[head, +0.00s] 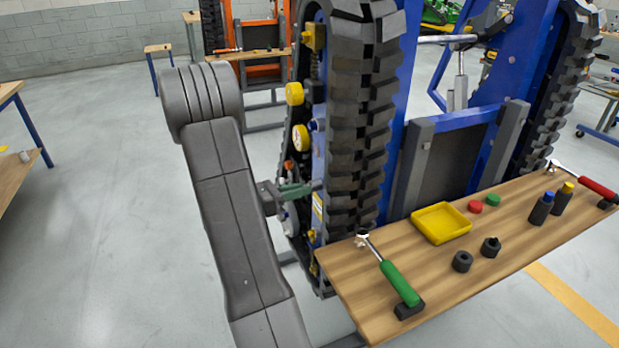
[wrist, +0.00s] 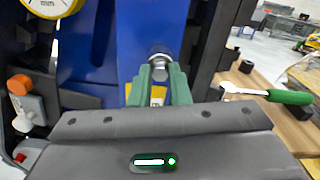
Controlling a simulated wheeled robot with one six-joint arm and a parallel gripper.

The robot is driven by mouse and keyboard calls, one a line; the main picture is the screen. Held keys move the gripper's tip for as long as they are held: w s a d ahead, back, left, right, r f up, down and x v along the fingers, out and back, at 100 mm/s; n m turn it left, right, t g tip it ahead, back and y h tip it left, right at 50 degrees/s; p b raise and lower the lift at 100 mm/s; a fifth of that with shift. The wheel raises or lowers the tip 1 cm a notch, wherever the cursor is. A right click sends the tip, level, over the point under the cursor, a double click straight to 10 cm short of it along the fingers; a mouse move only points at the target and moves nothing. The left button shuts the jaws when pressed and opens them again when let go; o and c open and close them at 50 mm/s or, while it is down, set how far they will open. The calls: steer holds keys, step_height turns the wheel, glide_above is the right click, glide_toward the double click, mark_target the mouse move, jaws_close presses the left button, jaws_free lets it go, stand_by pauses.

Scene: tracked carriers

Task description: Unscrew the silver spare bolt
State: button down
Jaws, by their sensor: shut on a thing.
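The silver spare bolt (wrist: 160,53) shows in the wrist view as a shiny round piece against the blue frame of the tracked carrier (wrist: 110,40). My gripper (wrist: 159,74) has green fingers, one on each side of the bolt's near end, and is shut on it. In the head view my gripper (head: 314,187) reaches from the left to the side of the carrier, beside the black track (head: 355,110). The bolt is hidden there by the fingers and the track.
A wooden shelf (head: 400,330) at the right holds a green-handled wrench (head: 400,284), a yellow tray (head: 441,239), black rings (head: 462,261), red and green caps and a red-handled wrench (head: 597,188). A yellow gauge (wrist: 52,5) and an orange knob (wrist: 19,84) sit left of my gripper.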

steer(key=n+p, duration=0.7)
steer(key=p, duration=0.2)
steer(key=shift+p, duration=0.4)
steer(key=shift+n+p, duration=4.45)
steer(key=shift+n, duration=0.65)
